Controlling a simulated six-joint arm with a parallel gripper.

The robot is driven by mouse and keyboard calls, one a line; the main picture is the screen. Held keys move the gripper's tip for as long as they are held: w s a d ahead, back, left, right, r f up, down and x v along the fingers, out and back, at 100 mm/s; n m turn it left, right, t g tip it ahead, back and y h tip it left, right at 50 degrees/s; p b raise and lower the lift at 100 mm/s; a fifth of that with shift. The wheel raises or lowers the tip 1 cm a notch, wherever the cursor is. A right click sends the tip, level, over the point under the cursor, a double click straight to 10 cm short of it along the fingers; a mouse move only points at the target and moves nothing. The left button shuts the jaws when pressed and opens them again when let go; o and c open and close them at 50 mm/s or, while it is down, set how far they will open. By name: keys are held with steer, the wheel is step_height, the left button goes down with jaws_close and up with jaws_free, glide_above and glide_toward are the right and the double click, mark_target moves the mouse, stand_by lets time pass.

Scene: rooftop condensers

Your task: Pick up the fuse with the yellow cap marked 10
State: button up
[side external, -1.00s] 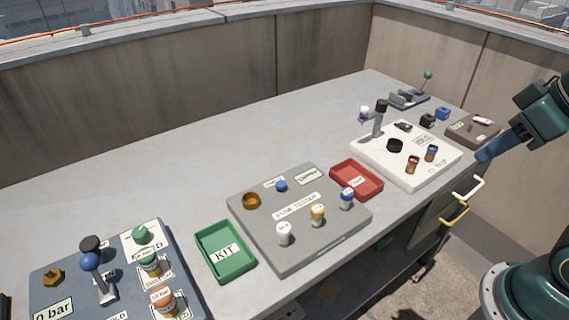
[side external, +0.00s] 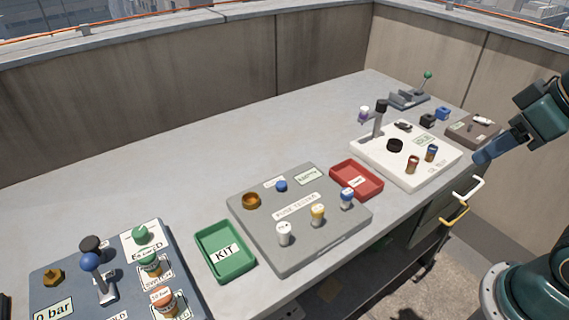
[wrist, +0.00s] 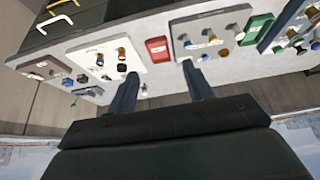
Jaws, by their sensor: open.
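The fuse with the yellow cap (side external: 318,212) stands upright on the grey fuse tester panel (side external: 262,232), between a white-capped fuse (side external: 284,233) and a blue-capped fuse (side external: 347,197). The number on its cap is too small to read. My gripper (side external: 480,158) is at the right edge of the side view, beyond the white panel and well away from the fuse. In the wrist view my gripper (wrist: 160,68) has its two fingers spread apart with nothing between them. The fuse tester panel (wrist: 205,22) shows small there, past the fingers.
A red tray (side external: 372,191) and a green KIT tray (side external: 205,232) flank the tester. A white panel (side external: 374,158) with a lever and small parts stands right of the red tray. A blue-grey panel (side external: 60,268) is at the left. The bench behind them is clear.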

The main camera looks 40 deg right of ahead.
steer(key=shift+w, duration=0.1)
steer(key=n+g, duration=0.6)
steer(key=n, duration=1.5)
glide_above(318, 208)
step_height(318, 208, down, 8)
steer(key=shift+f, duration=0.15)
steer(key=shift+f, duration=4.25)
steer(key=shift+f, duration=0.15)
steer(key=shift+f, duration=2.45)
